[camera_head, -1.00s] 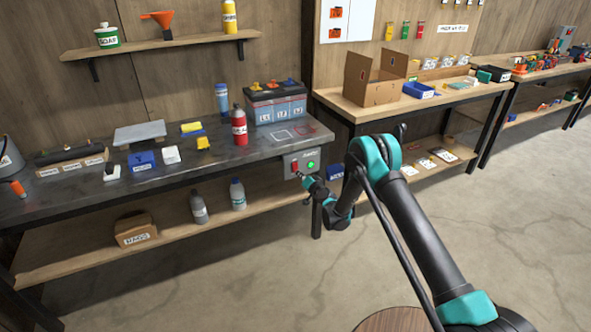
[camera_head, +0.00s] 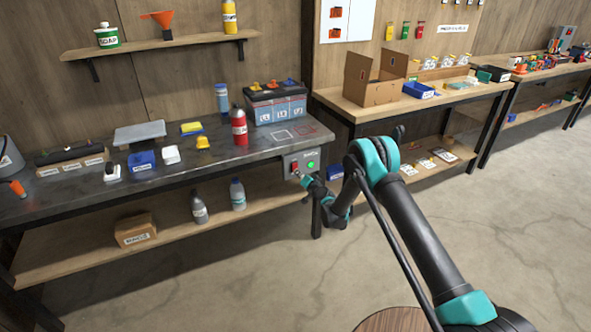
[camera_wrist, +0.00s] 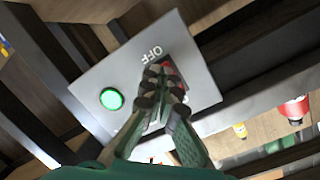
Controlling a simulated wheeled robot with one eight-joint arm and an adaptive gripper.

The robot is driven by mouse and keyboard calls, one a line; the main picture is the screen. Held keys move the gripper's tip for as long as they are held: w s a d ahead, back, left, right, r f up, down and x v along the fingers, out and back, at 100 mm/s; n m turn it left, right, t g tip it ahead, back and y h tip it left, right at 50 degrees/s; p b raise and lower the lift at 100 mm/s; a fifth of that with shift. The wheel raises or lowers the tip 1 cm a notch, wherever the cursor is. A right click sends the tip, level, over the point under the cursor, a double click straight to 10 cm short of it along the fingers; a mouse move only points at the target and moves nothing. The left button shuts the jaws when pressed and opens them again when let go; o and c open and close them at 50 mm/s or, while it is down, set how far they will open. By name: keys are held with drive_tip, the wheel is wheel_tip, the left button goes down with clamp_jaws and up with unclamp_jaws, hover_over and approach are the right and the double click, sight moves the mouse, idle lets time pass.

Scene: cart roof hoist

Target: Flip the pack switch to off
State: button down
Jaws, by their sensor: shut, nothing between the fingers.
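The grey pack switch box (camera_head: 302,161) is fixed to the front edge of the dark workbench. Its red switch (camera_head: 294,168) is on the left and a lit green lamp (camera_head: 311,165) is on the right. In the wrist view the box (camera_wrist: 112,74) shows the word OFF, the green lamp (camera_wrist: 111,98) and part of the red switch (camera_wrist: 181,73). My gripper (camera_wrist: 160,80) is shut and empty, its fingertips in front of the switch and covering much of it. I cannot tell whether they touch. In the head view my gripper (camera_head: 306,181) is just below the switch.
On the bench above stand a red bottle (camera_head: 239,127) and a battery (camera_head: 276,103). The lower shelf (camera_head: 180,228) holds two bottles and a cardboard box (camera_head: 135,230). A bench leg (camera_head: 316,215) stands close beside my arm.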

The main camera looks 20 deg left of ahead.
drive_tip(key=shift+w+a, duration=0.1)
idle(0.3)
drive_tip(key=v, duration=0.7)
idle(0.5)
idle(0.3)
